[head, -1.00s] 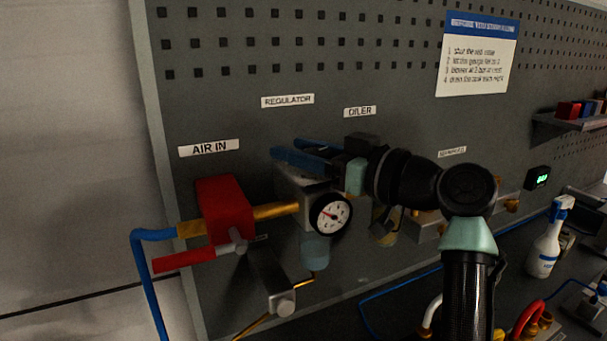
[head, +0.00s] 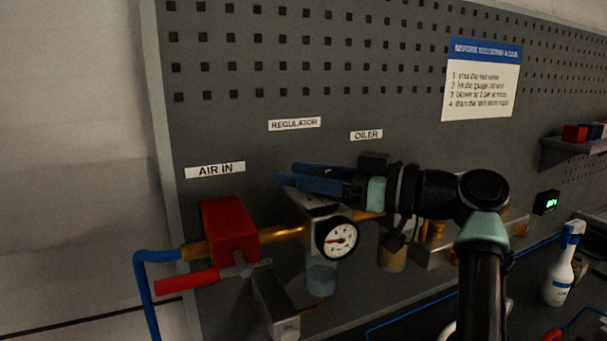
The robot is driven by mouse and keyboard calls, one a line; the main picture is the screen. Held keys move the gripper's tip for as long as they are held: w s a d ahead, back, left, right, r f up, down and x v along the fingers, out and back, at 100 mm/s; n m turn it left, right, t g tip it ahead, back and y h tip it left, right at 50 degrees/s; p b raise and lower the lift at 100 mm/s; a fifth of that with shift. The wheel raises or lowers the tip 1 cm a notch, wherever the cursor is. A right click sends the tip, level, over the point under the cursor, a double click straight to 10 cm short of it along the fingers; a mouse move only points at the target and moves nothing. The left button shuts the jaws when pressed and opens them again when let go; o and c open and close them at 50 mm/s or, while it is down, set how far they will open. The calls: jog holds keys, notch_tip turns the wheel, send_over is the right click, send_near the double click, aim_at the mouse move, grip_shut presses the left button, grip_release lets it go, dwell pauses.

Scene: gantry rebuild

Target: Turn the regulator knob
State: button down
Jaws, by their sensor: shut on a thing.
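The regulator (head: 318,207) is a grey metal block on the panel, below the REGULATOR label (head: 294,124). A round white gauge (head: 337,238) is on its front, with a red needle pointing roughly left. A pale blue bowl (head: 321,279) hangs beneath it. My gripper (head: 312,180) reaches in from the right, its blue fingers lying across the top of the regulator. It is shut on the regulator knob, which the fingers hide almost completely.
Left of the regulator is a red valve block (head: 229,231) with a red handle (head: 187,281) and blue hose (head: 144,290). The oiler (head: 392,257) is close on the right, under my wrist. A spray bottle (head: 561,270) stands farther right.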

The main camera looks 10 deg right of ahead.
jog(key=shift+c, duration=1.5)
grip_release()
jog(key=b+v, duration=0.2)
jog(key=v, duration=1.1)
jog(key=shift+b, duration=0.35)
